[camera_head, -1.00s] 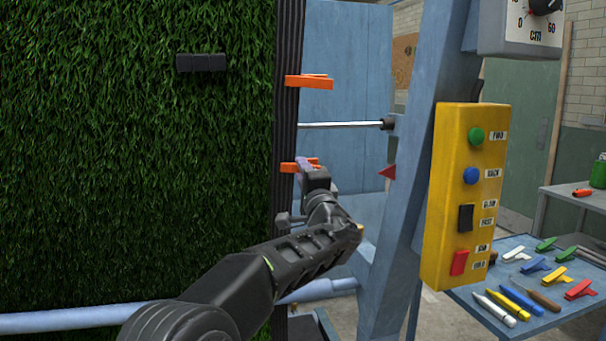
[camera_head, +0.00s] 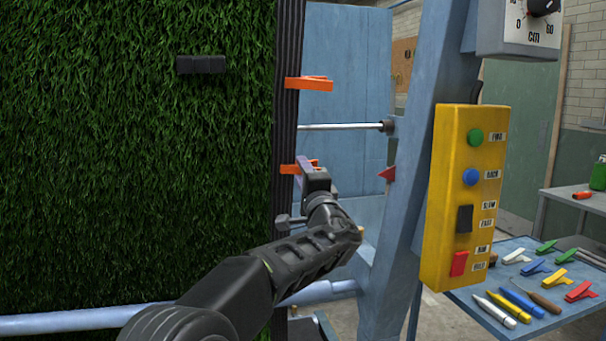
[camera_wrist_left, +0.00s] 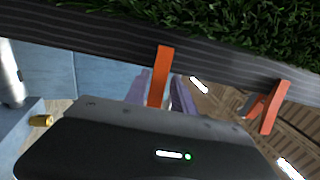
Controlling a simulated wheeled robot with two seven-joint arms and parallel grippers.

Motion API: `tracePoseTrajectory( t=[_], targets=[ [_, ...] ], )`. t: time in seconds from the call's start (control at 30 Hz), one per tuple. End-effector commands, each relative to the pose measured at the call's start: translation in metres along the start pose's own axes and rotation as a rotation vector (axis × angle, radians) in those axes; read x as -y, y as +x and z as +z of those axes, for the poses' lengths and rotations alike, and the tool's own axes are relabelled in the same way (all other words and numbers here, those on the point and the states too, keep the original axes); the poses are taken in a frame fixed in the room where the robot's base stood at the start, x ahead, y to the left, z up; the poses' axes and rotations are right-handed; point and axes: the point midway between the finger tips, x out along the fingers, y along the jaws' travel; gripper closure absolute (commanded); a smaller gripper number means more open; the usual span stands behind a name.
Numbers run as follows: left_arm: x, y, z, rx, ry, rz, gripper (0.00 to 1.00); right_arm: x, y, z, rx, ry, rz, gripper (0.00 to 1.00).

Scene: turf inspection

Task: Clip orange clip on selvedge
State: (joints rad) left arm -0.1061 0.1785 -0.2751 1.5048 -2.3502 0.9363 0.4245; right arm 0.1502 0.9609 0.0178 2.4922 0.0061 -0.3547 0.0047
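A lower orange clip (camera_head: 287,169) sits across the dark selvedge at the right edge of the green turf. My left gripper (camera_head: 312,172) is at this clip's outer end and partly hides it. In the left wrist view the clip (camera_wrist_left: 160,75) lies between the two purple fingertips (camera_wrist_left: 161,92), which look slightly apart from its sides, so the gripper appears open around it. A second orange clip (camera_head: 309,84) is on the selvedge higher up; it also shows in the left wrist view (camera_wrist_left: 273,108). My right gripper is not in view.
A blue frame post (camera_head: 405,190) with a yellow control box (camera_head: 465,200) stands to the right. A metal rod (camera_head: 340,125) and a red pointer (camera_head: 387,173) are near my gripper. A blue tray (camera_head: 480,322) holds coloured clips and markers. A black block (camera_head: 201,64) is on the turf.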

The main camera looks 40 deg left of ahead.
Motion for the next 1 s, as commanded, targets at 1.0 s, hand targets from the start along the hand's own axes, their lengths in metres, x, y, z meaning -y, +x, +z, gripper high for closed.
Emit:
tracePoseTrajectory(
  t=[1.0],
  targets=[
    [-0.003, -0.06, 0.0, 0.0, -0.002, 0.0, 0.55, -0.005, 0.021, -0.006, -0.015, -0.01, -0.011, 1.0]
  ],
)
